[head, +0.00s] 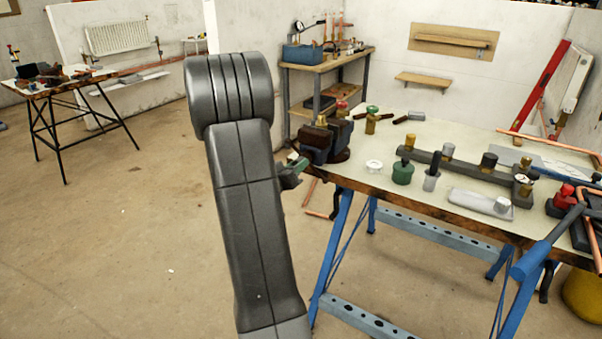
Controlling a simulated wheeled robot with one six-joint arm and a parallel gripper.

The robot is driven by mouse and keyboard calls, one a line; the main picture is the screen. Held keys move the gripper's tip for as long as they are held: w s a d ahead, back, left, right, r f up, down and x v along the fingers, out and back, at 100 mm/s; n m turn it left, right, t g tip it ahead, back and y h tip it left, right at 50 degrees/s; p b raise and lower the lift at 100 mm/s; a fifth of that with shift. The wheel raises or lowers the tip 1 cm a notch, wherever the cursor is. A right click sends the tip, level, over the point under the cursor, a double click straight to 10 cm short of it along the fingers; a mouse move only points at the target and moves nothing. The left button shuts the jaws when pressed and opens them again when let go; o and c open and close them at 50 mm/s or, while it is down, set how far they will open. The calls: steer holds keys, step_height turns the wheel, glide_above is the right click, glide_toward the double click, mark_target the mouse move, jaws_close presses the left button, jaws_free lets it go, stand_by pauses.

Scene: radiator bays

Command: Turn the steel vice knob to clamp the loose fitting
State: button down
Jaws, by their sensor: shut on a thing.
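The dark vice (328,138) stands at the left corner of the workbench. A small brass fitting (321,121) shows upright at its top; how tightly the jaws hold it is too small to tell. My gripper (292,172) shows only in part beside my arm link, at the vice's near left side. It is shut at the steel vice knob, which is mostly hidden by the gripper and my arm.
The workbench (400,198) on blue trestles holds several fittings, a dark pipe assembly (450,163) and a green-bodied item (402,172). A blue-handled tool (545,243) juts over its front edge. A shelf unit (330,66) stands behind.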

steer(key=m+b, duration=0.4)
steer(key=m, duration=0.1)
steer(key=shift+f+m+b, duration=0.15)
steer(key=shift+m+b, duration=0.15)
steer(key=shift+m, duration=0.1)
steer(key=c, duration=1.3)
jaws_free()
steer(key=shift+s, duration=0.1)
steer(key=shift+a, duration=0.15)
